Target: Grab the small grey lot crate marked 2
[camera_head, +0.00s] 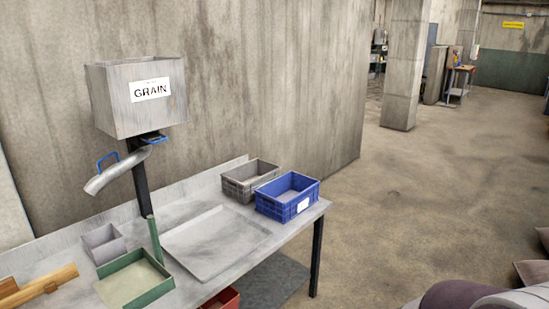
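A small grey open box (103,243) stands on the metal table at the left, beside a green post. A larger grey-brown open crate (250,181) stands at the table's back right, just behind a blue crate. I can read no number on either grey container, so I cannot tell which is marked 2. Neither of my grippers is in view.
The blue crate (287,196) has a white label. A flat metal tray (215,242), a green tray (136,281) and wooden pieces (38,287) lie on the table. The GRAIN hopper (137,97) stands above. A red bin (226,299) is below.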

